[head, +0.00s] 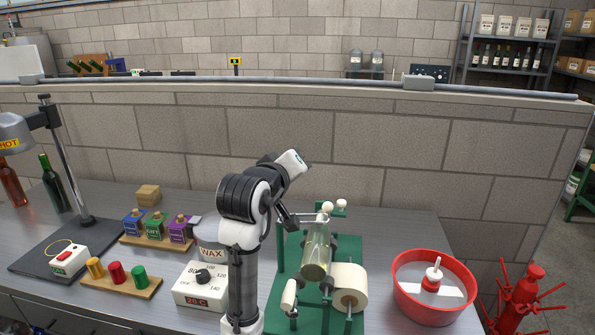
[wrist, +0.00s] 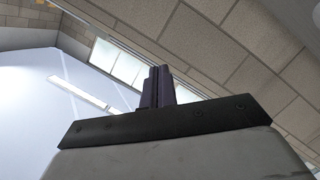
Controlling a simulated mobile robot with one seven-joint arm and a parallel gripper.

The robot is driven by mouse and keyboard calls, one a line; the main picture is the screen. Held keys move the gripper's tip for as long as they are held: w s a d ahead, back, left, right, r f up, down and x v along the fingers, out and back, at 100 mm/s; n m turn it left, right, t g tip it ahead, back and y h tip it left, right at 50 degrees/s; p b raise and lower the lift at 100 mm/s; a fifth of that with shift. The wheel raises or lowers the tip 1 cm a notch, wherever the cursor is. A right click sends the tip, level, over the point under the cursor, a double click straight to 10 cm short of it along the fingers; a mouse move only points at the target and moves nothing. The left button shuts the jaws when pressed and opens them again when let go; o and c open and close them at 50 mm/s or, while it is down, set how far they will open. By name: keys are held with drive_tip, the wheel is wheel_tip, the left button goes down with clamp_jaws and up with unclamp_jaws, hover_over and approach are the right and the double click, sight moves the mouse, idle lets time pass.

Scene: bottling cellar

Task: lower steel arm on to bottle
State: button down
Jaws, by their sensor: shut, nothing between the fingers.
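A clear, greenish bottle (head: 317,252) lies on the rollers of a green machine (head: 270,318), its neck towards the back. A thin grey bar, seemingly the steel arm (head: 308,216), shows above the bottle near its neck, with a pale knob by its right end. I cannot tell whether it touches the bottle. My gripper (head: 295,162) is above and left of the machine, apart from it. In the wrist view its dark fingers (wrist: 158,87) are together and empty, pointing at the upper wall and ceiling. My arm hides the machine's left side.
A white label roll (head: 350,287) sits at the machine's right. A red tub (head: 426,311) stands further right. A control box (head: 200,287), a wax pot (head: 212,253) and a stamp rack (head: 119,282) stand left. A wall rises behind the bench.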

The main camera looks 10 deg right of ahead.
drive_tip(key=b+v, duration=0.1)
drive_tip(key=v, duration=0.6)
drive_tip(key=shift+s+d+b, duration=0.3)
